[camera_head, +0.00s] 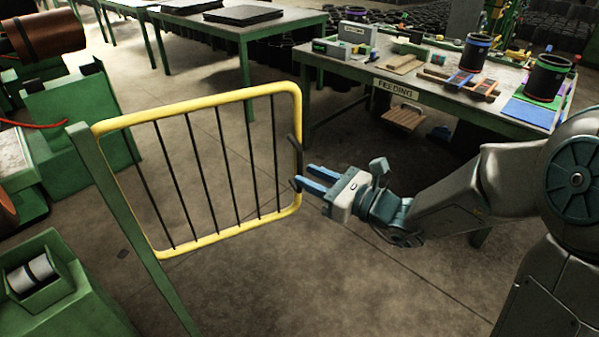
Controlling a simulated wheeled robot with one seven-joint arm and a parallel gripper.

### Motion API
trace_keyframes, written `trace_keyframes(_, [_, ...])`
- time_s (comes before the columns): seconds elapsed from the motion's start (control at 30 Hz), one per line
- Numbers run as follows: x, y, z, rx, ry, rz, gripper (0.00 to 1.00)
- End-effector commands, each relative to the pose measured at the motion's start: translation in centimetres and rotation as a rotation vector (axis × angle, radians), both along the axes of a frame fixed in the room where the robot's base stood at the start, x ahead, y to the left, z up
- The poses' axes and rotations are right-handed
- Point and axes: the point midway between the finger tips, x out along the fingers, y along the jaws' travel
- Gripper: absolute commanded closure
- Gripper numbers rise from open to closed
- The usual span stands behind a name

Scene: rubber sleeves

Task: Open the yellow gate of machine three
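The yellow gate (205,100) is a tubular yellow frame with thin dark vertical bars, left of centre. Its left side meets a slanting green post (118,205), and its right side stands free over the floor. A dark curved handle (296,152) is on its right upright. My gripper (303,174) is just right of this upright, beside the lower end of the handle, with its blue fingers pointing left. The two fingers are apart with a gap between them, and nothing shows held there. I cannot tell whether a fingertip touches the handle.
Green machines (75,120) stand at the left, with a green box (45,285) at the lower left. A table marked FEEDING (398,90) stands behind my arm, holding dark cylinders and small parts. Bare concrete floor (290,280) lies below the gate and gripper.

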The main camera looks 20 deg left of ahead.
Motion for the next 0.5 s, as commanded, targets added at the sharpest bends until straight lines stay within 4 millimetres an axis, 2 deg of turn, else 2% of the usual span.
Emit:
trace_keyframes(0.03, [-0.2,-1.3,0.0,-0.001,-0.001,-0.006,0.70])
trace_keyframes(0.2, [-1.5,-5.0,0.0,-0.001,0.000,-0.003,0.70])
trace_keyframes(0.4, [-2.6,-8.3,0.0,0.001,0.000,0.002,0.70])
trace_keyframes(0.5, [-2.9,-9.2,0.0,0.000,0.000,0.004,0.70])
